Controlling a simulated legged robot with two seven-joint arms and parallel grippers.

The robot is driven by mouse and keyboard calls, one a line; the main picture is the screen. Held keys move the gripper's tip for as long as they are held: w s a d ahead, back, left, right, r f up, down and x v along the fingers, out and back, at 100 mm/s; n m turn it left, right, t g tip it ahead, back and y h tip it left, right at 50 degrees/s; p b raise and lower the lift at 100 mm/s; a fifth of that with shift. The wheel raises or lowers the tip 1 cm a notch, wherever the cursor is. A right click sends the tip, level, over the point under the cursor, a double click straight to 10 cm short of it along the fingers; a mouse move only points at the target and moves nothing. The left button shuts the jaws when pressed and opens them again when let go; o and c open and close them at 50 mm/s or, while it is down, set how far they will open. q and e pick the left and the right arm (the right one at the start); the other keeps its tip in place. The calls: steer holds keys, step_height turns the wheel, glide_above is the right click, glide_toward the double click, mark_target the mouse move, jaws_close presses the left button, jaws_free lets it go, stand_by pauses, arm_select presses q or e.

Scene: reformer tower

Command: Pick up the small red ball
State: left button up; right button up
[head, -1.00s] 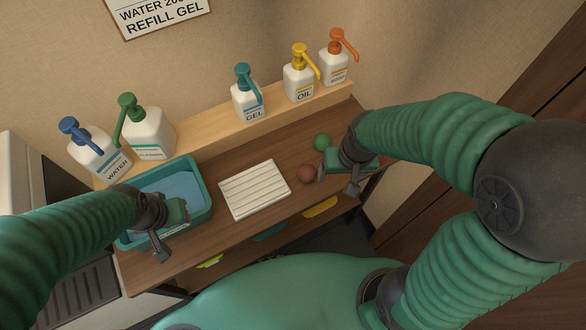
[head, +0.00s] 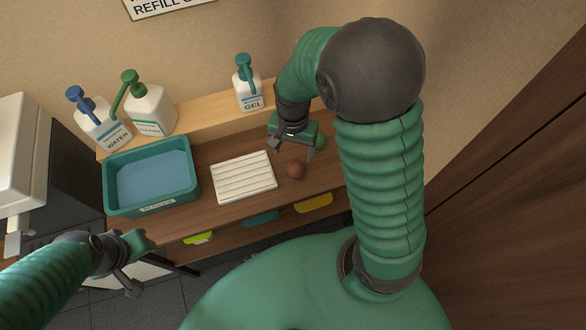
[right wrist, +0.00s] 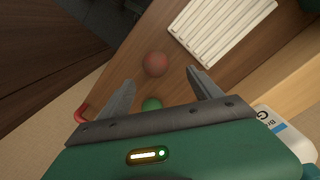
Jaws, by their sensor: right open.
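The small red ball (head: 296,169) rests on the brown wooden table, just right of the white ribbed tray. It also shows in the right wrist view (right wrist: 155,64), beyond the fingertips and between their lines. My right gripper (head: 292,150) is open and empty, above and slightly behind the ball, pointing down. In the right wrist view its two fingers (right wrist: 161,76) are spread apart, with the ball not between them. My left gripper (head: 141,266) is at the lower left, its fingers apart and empty, away from the ball.
A green ball (head: 320,142) sits close behind the red one, partly hidden by my right gripper. The white ribbed tray (head: 243,178) and teal basin (head: 110,199) are to the left. Pump bottles, including the gel bottle (head: 249,92), stand on the back ledge.

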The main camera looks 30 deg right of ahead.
mark_target(296, 165)
steer(key=f, duration=0.3)
steer(key=f+b, duration=0.1)
steer(key=f, duration=0.2)
steer(key=s+f, duration=0.1)
steer(key=f, duration=0.3)
steer(key=shift+d+b, duration=0.3)
steer(key=shift+d, duration=0.1)
steer(key=shift+w+a+f, duration=0.1)
steer(key=shift+w+f, duration=0.05)
steer(key=shift+f, duration=0.1)
steer(key=shift+a+r, duration=0.1)
steer(key=shift+c, duration=1.2)
steer(key=c, duration=1.2)
steer(key=shift+c, duration=0.2)
